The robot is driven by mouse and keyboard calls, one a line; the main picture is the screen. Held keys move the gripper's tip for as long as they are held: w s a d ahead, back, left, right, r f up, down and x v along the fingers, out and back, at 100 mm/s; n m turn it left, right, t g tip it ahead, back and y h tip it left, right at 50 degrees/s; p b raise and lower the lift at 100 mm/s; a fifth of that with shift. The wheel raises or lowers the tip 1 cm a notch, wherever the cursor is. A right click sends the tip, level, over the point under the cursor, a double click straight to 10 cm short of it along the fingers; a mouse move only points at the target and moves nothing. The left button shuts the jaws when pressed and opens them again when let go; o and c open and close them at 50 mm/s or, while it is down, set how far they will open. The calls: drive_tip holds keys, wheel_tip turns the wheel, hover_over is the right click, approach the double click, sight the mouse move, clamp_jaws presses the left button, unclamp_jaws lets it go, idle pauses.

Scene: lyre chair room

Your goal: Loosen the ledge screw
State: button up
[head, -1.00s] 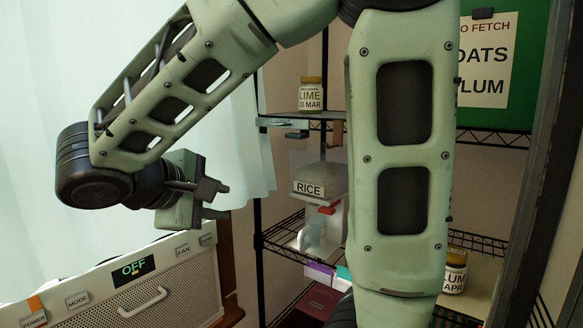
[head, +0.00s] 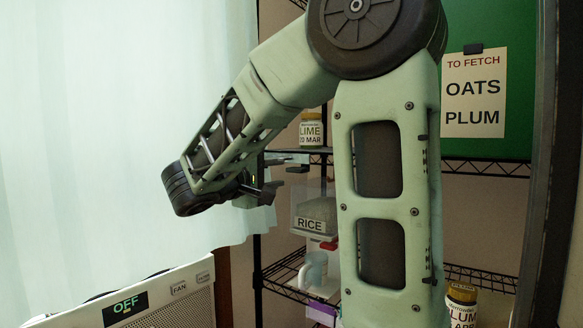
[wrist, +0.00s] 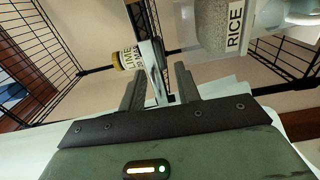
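A small grey ledge (head: 286,157) is fixed at the left front of the upper wire shelf, under the lime jar (head: 311,130). A dark piece (head: 298,169), perhaps its screw, shows below it. My gripper (head: 270,190) is just below and left of the ledge in the head view, seen side-on and partly hidden by my arm. In the wrist view, my gripper (wrist: 159,86) is open, with a clear gap between the two fingers. The ledge (wrist: 157,68) shows beyond and between the fingertips, and contact cannot be made out. The screw is not clear there.
The rice container (head: 317,215) stands with a dispenser below the ledge. A plum jar (head: 461,303) is lower right. A heater panel (head: 150,303) reading OFF and a pale curtain (head: 110,130) are on the left. A green board (head: 490,30) carries a fetch note.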

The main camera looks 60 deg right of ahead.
sight(293, 171)
drive_tip(key=d, duration=0.4)
drive_tip(key=d+p, duration=0.1)
drive_tip(key=d, duration=0.1)
drive_tip(key=shift+s+d, duration=0.25)
drive_tip(key=shift+s, duration=0.15)
clamp_jaws()
